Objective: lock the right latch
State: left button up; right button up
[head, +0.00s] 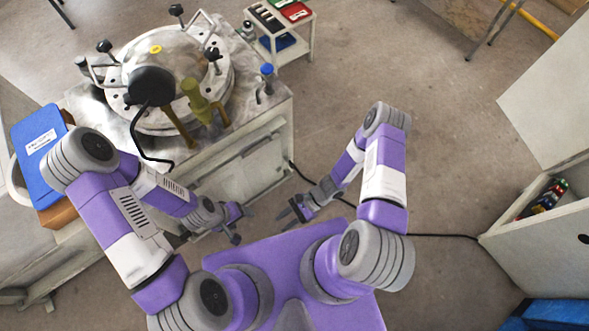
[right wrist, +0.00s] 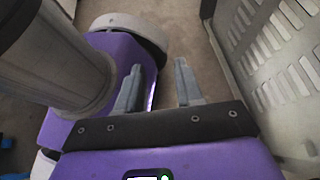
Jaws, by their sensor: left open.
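A round testing chamber (head: 178,62) with a clear domed lid sits on a cabinet at the upper left of the head view. Several black-knobbed latches stand around its rim. The one on its right side (head: 212,56) stands at the rim; I cannot tell whether it is locked. My left gripper (head: 237,225) is open and empty, low in front of the cabinet, well apart from the latches. My right gripper (head: 288,212) is in front of my base, also far from the chamber. In the right wrist view its two fingers (right wrist: 158,90) are apart with nothing between them.
The cabinet (head: 245,168) stands in front of my arms. A blue binder (head: 40,143) lies at its left. A small cart (head: 283,42) with trays is behind. A black cable crosses the floor to a white box (head: 540,215) at right.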

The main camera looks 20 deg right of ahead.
jog(key=w+f+m+t+y+b, duration=0.1)
jog(key=w+f+m+t+y, duration=0.2)
jog(key=w+f+m+t, duration=0.35)
jog(key=m+t+h+b, duration=0.2)
jog(key=m+t+h, duration=0.7)
jog(key=t, duration=0.4)
send_near(291, 163)
notch_tip(291, 163, down, 2)
jog(key=m+y, duration=0.1)
jog(key=b+x, duration=0.2)
jog(key=x, duration=0.6)
jog(key=shift+w+d+h, duration=0.2)
jog(key=shift+w+h, duration=0.1)
jog(key=shift+f+m+t, duration=0.1)
jog(key=shift+m+t, duration=0.15)
grip_shut()
